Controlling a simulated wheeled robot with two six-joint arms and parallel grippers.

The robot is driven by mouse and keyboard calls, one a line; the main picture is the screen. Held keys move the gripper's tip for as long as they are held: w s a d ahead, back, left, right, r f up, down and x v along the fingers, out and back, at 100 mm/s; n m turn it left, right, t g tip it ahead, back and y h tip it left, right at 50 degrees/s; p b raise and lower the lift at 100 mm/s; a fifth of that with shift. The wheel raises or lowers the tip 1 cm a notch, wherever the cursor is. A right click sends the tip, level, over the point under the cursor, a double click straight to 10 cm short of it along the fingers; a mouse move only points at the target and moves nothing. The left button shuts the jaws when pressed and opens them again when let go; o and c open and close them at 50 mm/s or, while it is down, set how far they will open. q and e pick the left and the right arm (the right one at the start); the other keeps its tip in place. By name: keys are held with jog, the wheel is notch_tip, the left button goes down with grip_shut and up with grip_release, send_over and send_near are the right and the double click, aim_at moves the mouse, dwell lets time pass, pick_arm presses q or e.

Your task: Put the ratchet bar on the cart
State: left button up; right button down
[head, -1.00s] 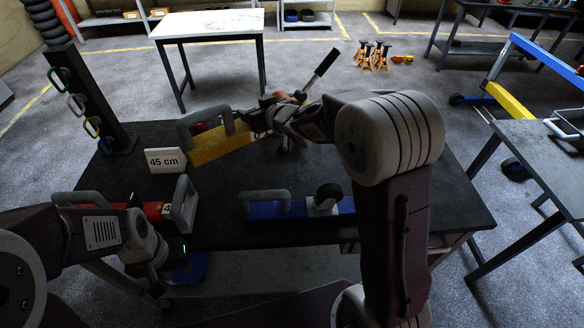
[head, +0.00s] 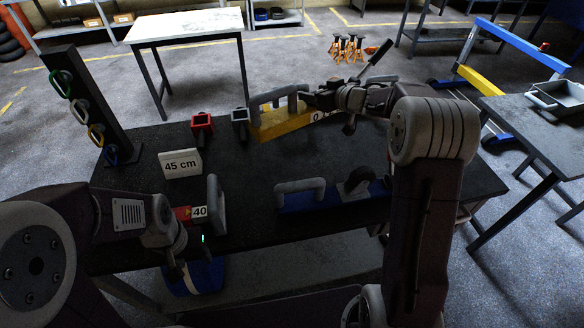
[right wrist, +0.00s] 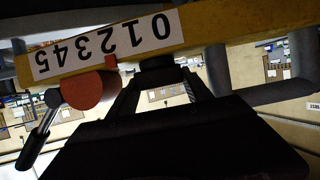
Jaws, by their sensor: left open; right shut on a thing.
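The yellow bar (head: 283,122), which I take for the ratchet bar, has grey handles and a white number scale. My right gripper (head: 322,100) is shut on it over the black table-like cart top (head: 235,165). In the right wrist view, the bar (right wrist: 200,30) crosses the top, with the gripper (right wrist: 163,72) against its middle. An orange-red knob (right wrist: 88,90) and a lever show beside it. I cannot tell whether the bar touches the top. My left gripper (head: 190,258) is open at the near left edge, by a red bar (head: 182,213) marked 40.
A blue bar (head: 325,198) with grey handles lies at the near edge. A "45 cm" sign (head: 180,164), a red clamp-like piece (head: 202,127) and a grey one (head: 240,122) stand on the top. A post with coloured rings (head: 85,105) rises at left.

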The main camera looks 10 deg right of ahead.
jog(key=shift+n+y, duration=0.3)
jog(key=shift+y, duration=0.1)
jog(key=d+f, duration=0.1)
jog(key=d, duration=0.1)
jog(key=d+f, duration=0.1)
jog(key=d, duration=0.1)
jog(key=d+f, duration=0.1)
jog(key=d, duration=0.1)
jog(key=shift+s+d+f+b, duration=0.2)
jog(key=shift+s+d+b, duration=0.05)
jog(key=shift+d+b, duration=0.1)
jog(key=s+a+f+b, duration=0.2)
jog(key=a+f, duration=0.1)
jog(key=s+a+f+b, duration=0.2)
jog(key=a+f+b, duration=0.1)
jog(key=f, duration=0.1)
jog(key=s+a+f+b, duration=0.3)
jog(key=f, duration=0.1)
jog(key=shift+a+f, duration=0.1)
jog(key=shift+f, duration=0.15)
jog(key=shift+r, duration=0.1)
jog(key=shift+c, duration=2.2)
grip_release()
jog(key=shift+s+f, duration=0.1)
jog(key=shift+f, duration=0.15)
